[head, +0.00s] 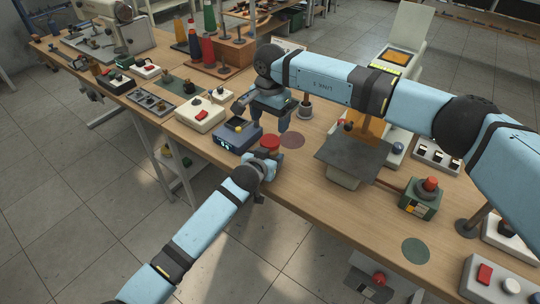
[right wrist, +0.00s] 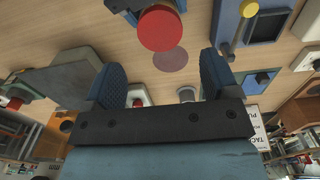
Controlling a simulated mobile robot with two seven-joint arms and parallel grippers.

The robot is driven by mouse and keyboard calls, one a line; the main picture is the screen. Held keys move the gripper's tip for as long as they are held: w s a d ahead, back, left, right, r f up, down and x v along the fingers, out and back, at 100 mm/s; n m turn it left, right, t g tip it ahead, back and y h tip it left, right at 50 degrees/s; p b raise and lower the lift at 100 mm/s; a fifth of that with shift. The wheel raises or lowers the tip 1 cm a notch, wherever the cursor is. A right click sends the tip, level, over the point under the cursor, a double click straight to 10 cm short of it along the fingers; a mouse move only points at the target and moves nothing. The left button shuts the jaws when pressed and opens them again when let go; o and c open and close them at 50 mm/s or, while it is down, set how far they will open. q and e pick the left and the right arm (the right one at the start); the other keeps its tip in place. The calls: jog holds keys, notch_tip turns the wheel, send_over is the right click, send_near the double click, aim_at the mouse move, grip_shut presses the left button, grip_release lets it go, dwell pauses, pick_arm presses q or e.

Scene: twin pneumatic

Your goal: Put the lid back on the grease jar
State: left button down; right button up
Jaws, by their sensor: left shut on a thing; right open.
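The red lid (head: 270,142) shows in the head view just above my left gripper (head: 262,166). In the right wrist view it is a flat red disc (right wrist: 161,29) at top centre, over a darker red-orange body that looks like the grease jar (right wrist: 160,5). The lid appears to sit on the jar; I cannot tell whether it is fully seated. My left gripper is shut on the jar at the table's near edge. My right gripper (head: 264,116) is open and empty, above and behind the lid. Its spread fingers (right wrist: 162,78) also show in the right wrist view.
A brown round mark (head: 292,140) lies on bare table right of the lid. A blue device (head: 237,136) with a yellow knob stands close on the left. A dark-topped stand (head: 352,154) is to the right. A white box with a red button (head: 199,114) is further left.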

aim_at(270, 140)
notch_tip(270, 140, down, 7)
dwell(0.3)
jog(key=c, duration=0.9)
jog(key=m, duration=0.3)
jog(key=shift+c, duration=0.2)
jog(key=o, duration=1)
